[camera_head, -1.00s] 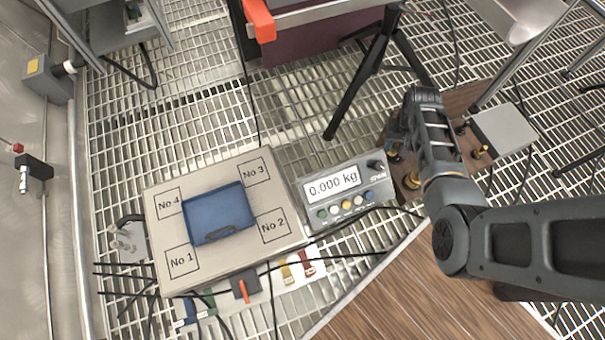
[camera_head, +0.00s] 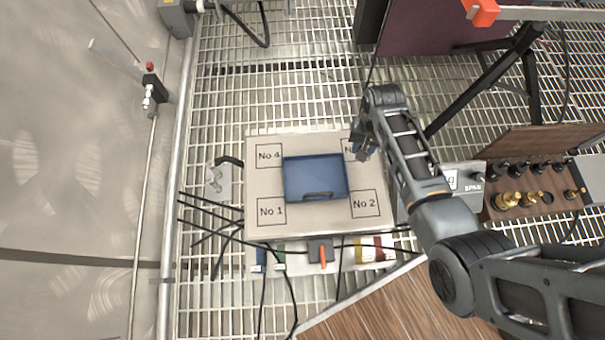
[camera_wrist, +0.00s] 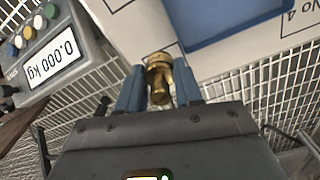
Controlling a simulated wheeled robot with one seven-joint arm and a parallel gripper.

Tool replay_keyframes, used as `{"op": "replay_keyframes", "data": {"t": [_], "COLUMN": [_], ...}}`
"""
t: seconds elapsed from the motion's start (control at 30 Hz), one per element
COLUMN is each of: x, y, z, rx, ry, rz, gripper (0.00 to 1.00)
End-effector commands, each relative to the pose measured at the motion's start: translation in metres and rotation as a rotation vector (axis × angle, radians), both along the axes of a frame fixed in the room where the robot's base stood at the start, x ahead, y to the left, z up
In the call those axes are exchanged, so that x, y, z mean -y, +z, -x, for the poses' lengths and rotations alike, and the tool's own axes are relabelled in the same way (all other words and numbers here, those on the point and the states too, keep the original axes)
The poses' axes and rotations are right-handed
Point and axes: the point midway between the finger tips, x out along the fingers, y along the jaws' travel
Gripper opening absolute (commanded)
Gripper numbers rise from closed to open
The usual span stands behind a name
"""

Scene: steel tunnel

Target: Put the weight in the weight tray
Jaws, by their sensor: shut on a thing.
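My gripper (camera_wrist: 158,92) is shut on a small brass weight (camera_wrist: 159,70), which shows between the blue fingers in the wrist view. The weight cannot be made out in the head view. There my gripper (camera_head: 362,146) is at the No 3 square, right of the blue tray (camera_head: 316,160), and covers part of that label. The blue tray sits in the middle of the pale scale platform (camera_head: 270,187) and looks empty. A corner of the blue tray also shows at the top of the wrist view (camera_wrist: 215,22).
The scale display (camera_wrist: 52,62) reads 0.000 kg; my arm mostly hides it in the head view. A wooden weight box (camera_head: 530,180) with several brass and dark weights stands at the right. A black tripod (camera_head: 480,85) stands behind. Cables lie left of and in front of the platform.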

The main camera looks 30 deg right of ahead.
Motion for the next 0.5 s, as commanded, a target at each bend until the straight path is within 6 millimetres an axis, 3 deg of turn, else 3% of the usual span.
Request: {"op": "replay_keyframes", "data": {"t": [0.17, 0.5], "x": [-0.014, -0.080], "y": [-0.006, -0.048], "z": [-0.004, -0.017], "rx": [0.000, 0.001], "ry": [0.007, 0.009], "rz": [0.000, 0.001], "gripper": [0.00, 0.00]}}
